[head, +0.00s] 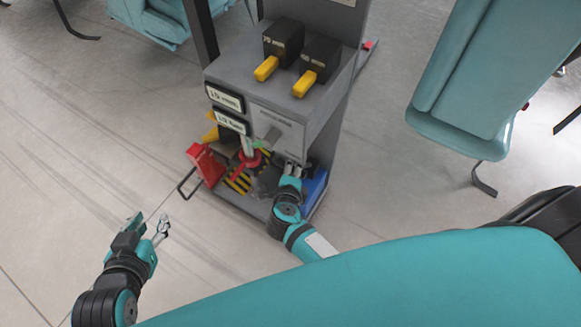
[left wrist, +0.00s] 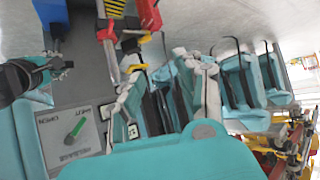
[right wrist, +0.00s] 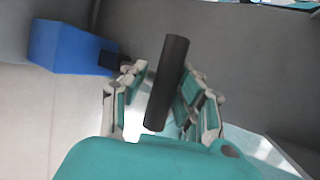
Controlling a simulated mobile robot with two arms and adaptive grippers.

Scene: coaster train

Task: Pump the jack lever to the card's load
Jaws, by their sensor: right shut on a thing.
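My right gripper (head: 291,172) is low at the front of the grey stand (head: 238,72). In the right wrist view its fingers (right wrist: 160,95) are shut on a dark round bar (right wrist: 168,80), which looks like the lever's grip; its far end is hard to trace. My left gripper (head: 148,228) is open and empty, out in front and to the left of the stand. Two small framed plates (head: 225,98) (head: 230,122) on the stand's front carry text too small to read surely. A red part (head: 247,162) sits by black-and-yellow stripes (head: 240,182) low in the stand.
Two black boxes with yellow handles (head: 266,67) (head: 304,83) top the stand. A red box (head: 206,165) sits left of its base; a blue box (head: 315,188) sits right of my right gripper. A panel with a green lever (left wrist: 75,128) shows. Teal seats (head: 480,80) stand around. Floor left is clear.

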